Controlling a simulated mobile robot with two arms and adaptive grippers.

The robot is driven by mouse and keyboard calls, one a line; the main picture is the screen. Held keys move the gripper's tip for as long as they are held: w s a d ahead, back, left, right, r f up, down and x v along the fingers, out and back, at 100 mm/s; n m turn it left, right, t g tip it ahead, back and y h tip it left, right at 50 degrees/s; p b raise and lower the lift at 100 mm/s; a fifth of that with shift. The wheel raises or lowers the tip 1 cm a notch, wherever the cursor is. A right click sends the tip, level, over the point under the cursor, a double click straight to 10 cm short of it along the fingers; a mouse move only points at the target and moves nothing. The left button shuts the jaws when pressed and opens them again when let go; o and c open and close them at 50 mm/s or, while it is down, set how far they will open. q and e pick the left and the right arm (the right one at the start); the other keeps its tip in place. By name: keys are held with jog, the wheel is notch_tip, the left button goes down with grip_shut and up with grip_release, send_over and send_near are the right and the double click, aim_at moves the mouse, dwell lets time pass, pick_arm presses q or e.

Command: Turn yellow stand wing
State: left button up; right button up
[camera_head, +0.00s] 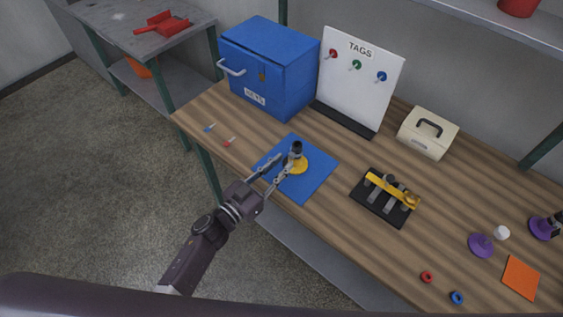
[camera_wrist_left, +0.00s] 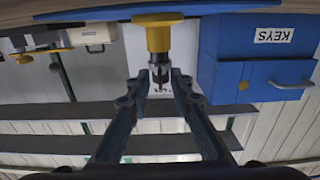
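The yellow stand (camera_head: 299,166) has a round yellow base on a blue mat (camera_head: 316,176), with a dark, upright top piece (camera_head: 297,148). In the left wrist view the stand appears upside down, with its yellow body (camera_wrist_left: 158,36) above and its dark and silver top (camera_wrist_left: 160,76) pointing down. My left gripper (camera_head: 284,163) reaches in from the left. Its fingers are apart, with the tips close to either side of the stand's top. Whether they touch it cannot be told. The wing's exact angle is too small to tell. My right gripper is not in view.
A blue KEYS box (camera_head: 265,62) and a white TAGS board (camera_head: 362,72) stand behind the mat. A black base with a yellow bar (camera_head: 388,190) is to the right. Purple stands (camera_head: 481,246), small rings and an orange mat (camera_head: 521,278) lie further right.

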pick_arm(q)
jog(key=shift+w+d, duration=0.2)
jog(key=shift+w, duration=0.1)
grip_shut()
